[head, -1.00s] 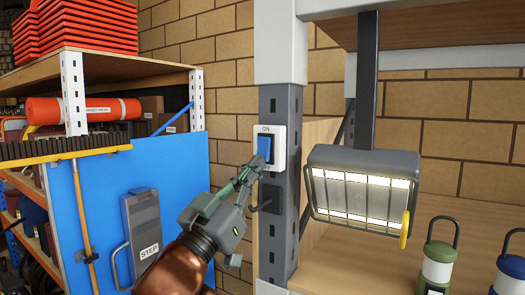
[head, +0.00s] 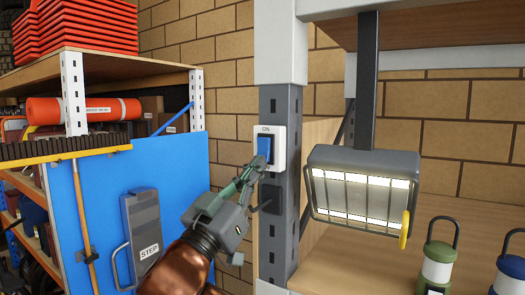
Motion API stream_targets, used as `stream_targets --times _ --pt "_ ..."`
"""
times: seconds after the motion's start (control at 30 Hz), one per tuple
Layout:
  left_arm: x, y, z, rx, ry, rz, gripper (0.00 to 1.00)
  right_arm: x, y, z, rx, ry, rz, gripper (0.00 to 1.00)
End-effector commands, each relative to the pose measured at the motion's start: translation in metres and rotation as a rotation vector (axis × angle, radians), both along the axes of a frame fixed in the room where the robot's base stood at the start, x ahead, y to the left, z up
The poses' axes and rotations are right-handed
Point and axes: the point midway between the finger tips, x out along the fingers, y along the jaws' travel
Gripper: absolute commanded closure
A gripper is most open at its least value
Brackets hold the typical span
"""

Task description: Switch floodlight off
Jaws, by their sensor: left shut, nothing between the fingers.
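The floodlight (head: 361,192) hangs from a dark bar under the upper shelf, and its two tubes glow. A white switch plate (head: 279,148) with a blue rocker (head: 264,147) is fixed to the grey post (head: 281,235), with "ON" printed at its top. My left gripper (head: 257,167) is shut and empty. Its fingertips are at the lower part of the rocker and appear to touch it. They hide the lettering at the bottom of the plate. My right gripper is not in view.
Two lanterns, one green (head: 438,262) and one blue (head: 509,275), stand on the wooden shelf at the right. A blue panel (head: 182,165) with a step (head: 141,235) and a broom (head: 70,150) is at the left. The post stands beside my gripper.

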Motion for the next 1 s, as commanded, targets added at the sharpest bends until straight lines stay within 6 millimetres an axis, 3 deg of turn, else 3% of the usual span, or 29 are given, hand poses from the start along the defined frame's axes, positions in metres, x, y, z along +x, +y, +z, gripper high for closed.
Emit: stream_targets --times 0.33,1.0 --pt "0.0 0.0 0.001 -0.002 -0.002 0.0 1.0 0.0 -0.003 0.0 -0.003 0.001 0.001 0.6" --pt "-0.052 0.037 0.001 -0.001 -0.003 0.0 1.0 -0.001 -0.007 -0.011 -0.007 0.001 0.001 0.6"
